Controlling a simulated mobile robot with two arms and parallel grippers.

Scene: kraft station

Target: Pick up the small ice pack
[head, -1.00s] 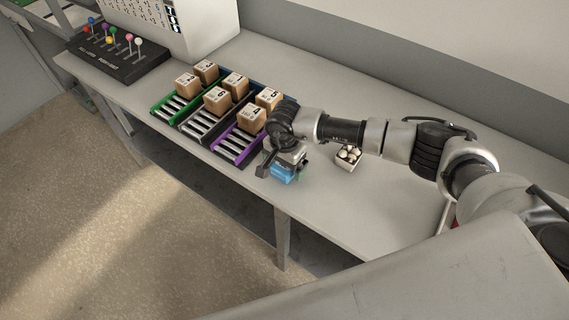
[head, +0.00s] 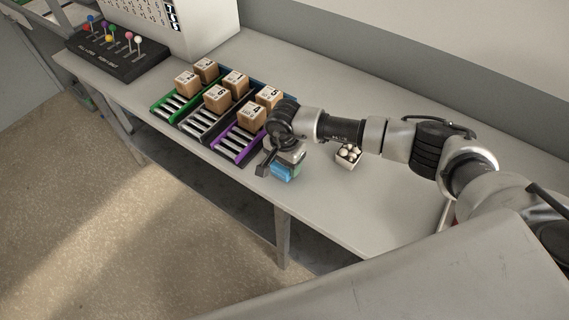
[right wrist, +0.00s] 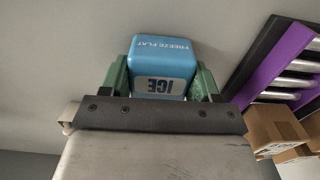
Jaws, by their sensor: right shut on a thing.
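The small ice pack (right wrist: 162,62) is light blue with a white ICE label and the words FREEZE FLAT. In the right wrist view it sits between the two green fingers of my right gripper (right wrist: 160,82), which is shut on it. In the head view the ice pack (head: 283,173) shows partly below my right gripper (head: 283,163), near the front edge of the table (head: 335,208). The gripper and wrist hide its upper part. I cannot tell whether it touches the table. My left gripper is not in view.
Left of my right gripper, green, dark and purple roller lanes (head: 237,147) hold several cardboard boxes (head: 251,116). A small white box with round white items (head: 347,157) stands behind the arm. A lever panel (head: 112,52) is at the far left. The table's right part is clear.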

